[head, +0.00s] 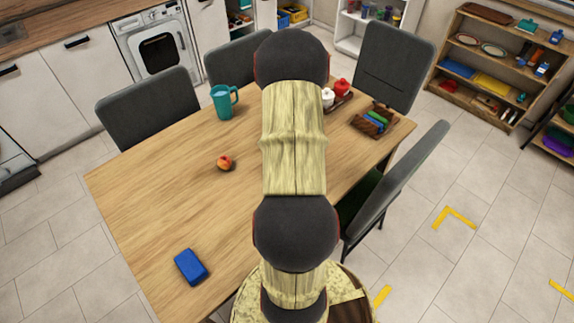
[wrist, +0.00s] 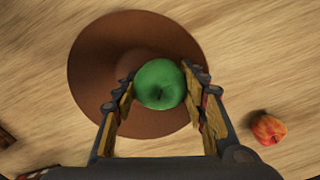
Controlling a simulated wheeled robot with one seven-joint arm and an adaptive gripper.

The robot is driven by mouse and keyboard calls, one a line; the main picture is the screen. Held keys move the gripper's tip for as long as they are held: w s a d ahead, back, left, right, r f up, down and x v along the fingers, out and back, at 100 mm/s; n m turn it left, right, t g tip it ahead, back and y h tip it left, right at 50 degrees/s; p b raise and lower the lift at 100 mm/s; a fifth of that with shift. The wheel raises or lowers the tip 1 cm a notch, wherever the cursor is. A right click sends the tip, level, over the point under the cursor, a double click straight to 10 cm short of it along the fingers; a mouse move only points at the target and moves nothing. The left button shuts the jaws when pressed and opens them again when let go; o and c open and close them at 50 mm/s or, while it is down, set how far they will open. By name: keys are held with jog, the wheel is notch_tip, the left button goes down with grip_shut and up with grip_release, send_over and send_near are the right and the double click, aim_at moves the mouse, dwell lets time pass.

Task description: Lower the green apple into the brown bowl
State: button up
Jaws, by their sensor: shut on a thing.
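In the wrist view, the green apple (wrist: 160,84) is between the two fingers of my gripper (wrist: 160,92), which is shut on it. The brown bowl (wrist: 95,60) is on the wooden table behind and below the apple in this view. The apple overlaps the right-middle part of the bowl. I cannot tell how high the apple is above the bowl or whether they touch. In the head view my arm hides the bowl, the green apple and the gripper.
A red-yellow fruit (wrist: 269,128) lies on the table right of the bowl; it also shows in the head view (head: 225,163). A teal mug (head: 223,101), a blue block (head: 190,267), red and white jars (head: 335,92) and a wooden rack (head: 375,120) are on the table (head: 165,190).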

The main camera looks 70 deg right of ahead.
jog(key=o, duration=1.3)
jog(key=shift+c, duration=0.2)
notch_tip(320, 180, up, 12)
jog(key=shift+f, duration=0.1)
jog(key=w+a+r+n+t, duration=0.2)
jog(key=a+r, duration=0.5)
jog(key=a, duration=0.8)
jog(key=w+a+r+n+t, duration=0.1)
jog(key=a+r+n, duration=0.3)
jog(key=a, duration=1.2)
jog(key=w+a+r+n+t, duration=0.2)
jog(key=a+r, duration=0.7)
jog(key=a, duration=0.7)
jog(key=shift+w+a+r+n+t, duration=0.1)
jog(key=shift+w+r+n+t, duration=0.05)
jog(key=shift+w+n, duration=0.35)
jog(key=shift+w+a+r+n+t, duration=0.15)
jog(key=shift+w+n, duration=0.15)
jog(key=shift+w, duration=0.3)
